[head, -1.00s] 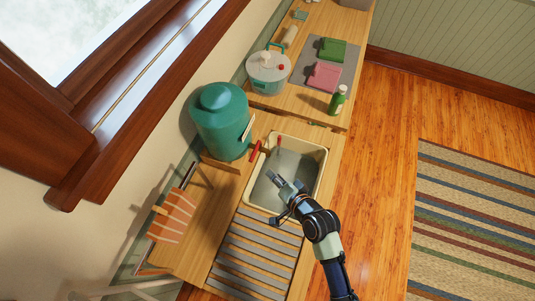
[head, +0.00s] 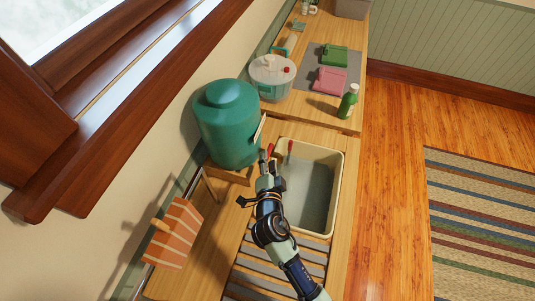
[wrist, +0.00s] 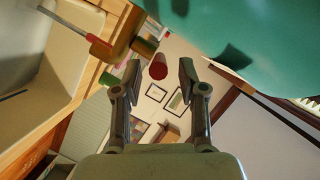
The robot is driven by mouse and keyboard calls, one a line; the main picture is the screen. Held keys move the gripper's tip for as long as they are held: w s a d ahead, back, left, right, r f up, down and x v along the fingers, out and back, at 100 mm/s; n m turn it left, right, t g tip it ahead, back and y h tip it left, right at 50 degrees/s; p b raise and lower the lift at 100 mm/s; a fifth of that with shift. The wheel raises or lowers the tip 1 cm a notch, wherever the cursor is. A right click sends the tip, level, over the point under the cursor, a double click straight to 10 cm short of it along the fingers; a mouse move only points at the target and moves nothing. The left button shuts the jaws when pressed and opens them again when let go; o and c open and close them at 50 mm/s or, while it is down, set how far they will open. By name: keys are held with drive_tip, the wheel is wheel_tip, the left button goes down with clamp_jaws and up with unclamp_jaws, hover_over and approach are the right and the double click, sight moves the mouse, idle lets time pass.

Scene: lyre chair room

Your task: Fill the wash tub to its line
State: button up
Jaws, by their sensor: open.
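The wash tub (head: 338,190) is a cream rectangular basin set into the wooden counter, with a grey interior. Its fill line and water level cannot be made out. It also shows at the left of the wrist view (wrist: 45,60). A big green lidded water container (head: 228,125) stands left of it on a wooden stand. Its tap (wrist: 118,42) has a red-ended handle (wrist: 158,67). My gripper (head: 267,164) is open just in front of the tap. In the wrist view, the red end shows between the open fingertips (wrist: 158,76); I cannot tell whether they touch it.
A red-tipped rod (head: 290,147) stands at the tub's back edge. A slatted rack (head: 318,260) lies in front of the tub. A green bottle (head: 348,102), a clear lidded tub (head: 271,78) and folded pink cloth (head: 330,80) are behind. An orange striped object (head: 175,233) stands left.

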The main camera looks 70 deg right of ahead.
drive_tip(key=x, duration=0.3)
drive_tip(key=shift+w+d, duration=0.1)
drive_tip(key=shift+d, duration=0.15)
drive_tip(key=shift+f, duration=0.1)
clamp_jaws()
